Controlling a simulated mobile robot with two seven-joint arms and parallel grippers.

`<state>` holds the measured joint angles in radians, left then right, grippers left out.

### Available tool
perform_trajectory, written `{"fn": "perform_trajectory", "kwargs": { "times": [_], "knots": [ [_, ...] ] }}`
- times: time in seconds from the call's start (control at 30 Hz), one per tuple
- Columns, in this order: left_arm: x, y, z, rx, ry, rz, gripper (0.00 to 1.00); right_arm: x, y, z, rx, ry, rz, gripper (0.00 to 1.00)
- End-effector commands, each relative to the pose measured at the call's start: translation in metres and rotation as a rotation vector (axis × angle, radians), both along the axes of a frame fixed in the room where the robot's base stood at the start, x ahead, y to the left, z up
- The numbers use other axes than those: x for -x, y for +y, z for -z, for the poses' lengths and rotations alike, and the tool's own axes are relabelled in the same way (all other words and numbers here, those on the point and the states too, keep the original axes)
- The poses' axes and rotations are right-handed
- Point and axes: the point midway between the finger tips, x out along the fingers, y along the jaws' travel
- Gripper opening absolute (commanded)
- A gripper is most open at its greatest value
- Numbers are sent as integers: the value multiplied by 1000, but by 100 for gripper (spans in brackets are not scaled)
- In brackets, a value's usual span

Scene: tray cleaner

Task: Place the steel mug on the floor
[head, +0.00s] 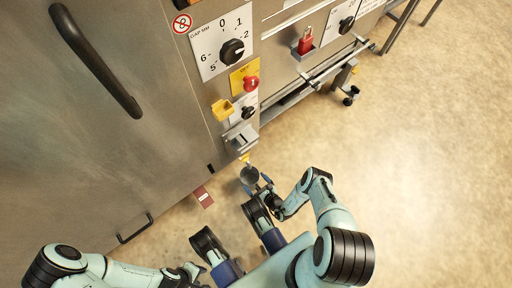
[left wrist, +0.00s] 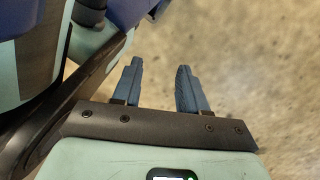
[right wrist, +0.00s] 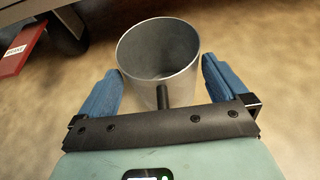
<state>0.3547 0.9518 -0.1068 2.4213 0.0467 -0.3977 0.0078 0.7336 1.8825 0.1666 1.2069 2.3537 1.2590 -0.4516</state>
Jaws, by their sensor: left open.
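The steel mug (right wrist: 158,52) is a grey metal cylinder with its open top facing the camera in the right wrist view. Its dark handle points toward my right gripper's palm. My right gripper (right wrist: 162,75) has its blue fingers on both sides of the mug, close against its walls. In the head view the mug (head: 250,175) shows small, at the tips of my right gripper (head: 262,184), over the floor (head: 390,140). I cannot tell its exact height. My left gripper (left wrist: 158,68) is open and empty; only its arm end (head: 190,272) shows low in the head view.
A large steel machine (head: 110,150) with a black handle, dial and red button fills the left and back. A red tag or pedal (head: 203,196) sticks out at its base. A caster wheel (right wrist: 62,28) is near the mug. The floor to the right is clear.

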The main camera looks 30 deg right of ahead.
Motion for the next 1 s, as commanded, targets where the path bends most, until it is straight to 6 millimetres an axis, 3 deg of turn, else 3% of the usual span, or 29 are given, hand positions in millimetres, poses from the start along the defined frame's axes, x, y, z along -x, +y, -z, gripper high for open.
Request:
{"fn": "perform_trajectory", "kwargs": {
  "times": [0.17, 0.7, 1.0],
  "knots": [
    [0, 0, 0, 0, -1, 0, 43, -1, -1, -4, 0, -1, 0, 100],
    [-72, -9, -43, -15, -238, 23, 43, 96, -8, -44, 0, 2, 1, 100],
    [-82, -10, -50, -18, -272, 25, 43, 111, -9, -49, 0, 0, 0, 100]
  ]
}}
